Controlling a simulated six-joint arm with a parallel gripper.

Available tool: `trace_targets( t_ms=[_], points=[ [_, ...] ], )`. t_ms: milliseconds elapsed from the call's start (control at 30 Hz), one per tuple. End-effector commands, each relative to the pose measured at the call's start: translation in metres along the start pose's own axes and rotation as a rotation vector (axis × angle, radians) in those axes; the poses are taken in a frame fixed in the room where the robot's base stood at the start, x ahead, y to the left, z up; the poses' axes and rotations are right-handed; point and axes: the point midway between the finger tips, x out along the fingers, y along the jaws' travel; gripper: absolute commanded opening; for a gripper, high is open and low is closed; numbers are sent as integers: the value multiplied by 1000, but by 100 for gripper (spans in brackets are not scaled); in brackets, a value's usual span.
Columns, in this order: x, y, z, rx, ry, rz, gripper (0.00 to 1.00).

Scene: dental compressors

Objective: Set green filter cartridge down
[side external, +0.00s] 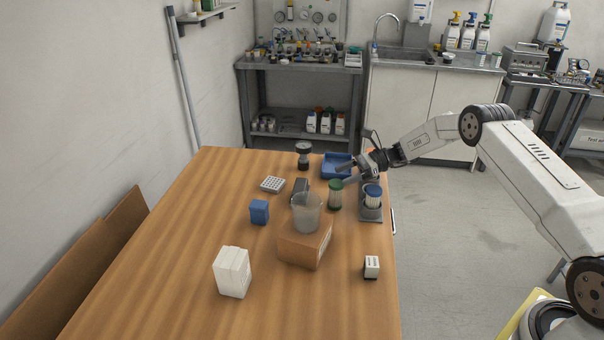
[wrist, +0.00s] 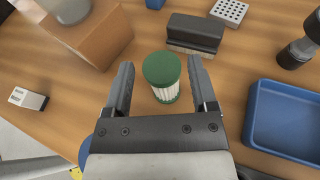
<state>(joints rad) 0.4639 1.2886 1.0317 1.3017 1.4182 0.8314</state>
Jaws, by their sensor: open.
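The green filter cartridge (side external: 335,194), with a green cap and a white pleated body, stands upright on the wooden table. In the wrist view the cartridge (wrist: 162,77) lies between and beyond my two open fingers, with a gap to each side. My gripper (side external: 350,170) is open and empty, and shows beside and above the cartridge in the side view; in the wrist view the gripper (wrist: 160,85) points toward the cap. A blue-capped cartridge (side external: 373,192) sits in a grey holder (side external: 370,213) just right of the green one.
A clear cup (side external: 306,212) stands on a cardboard box (side external: 298,247) to the left front. A blue tray (side external: 334,161), a dark block (wrist: 194,33), a perforated rack (side external: 272,184) and a dark gauge-like piece (side external: 304,155) stand nearby.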

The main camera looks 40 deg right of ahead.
Motion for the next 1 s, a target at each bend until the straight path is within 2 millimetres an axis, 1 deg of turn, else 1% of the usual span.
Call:
trace_targets(
  t_ms=[33, 200, 333, 500, 1000],
  points=[
    [-2, 0, 7, -2, 0, 0, 74],
    [-7, 0, 24, -1, 0, 0, 74],
    [-10, 0, 31, 0, 0, 0, 74],
    [-10, 0, 34, 1, 0, 1, 74],
    [-10, 0, 34, 0, 2, 1, 74]
  ],
)
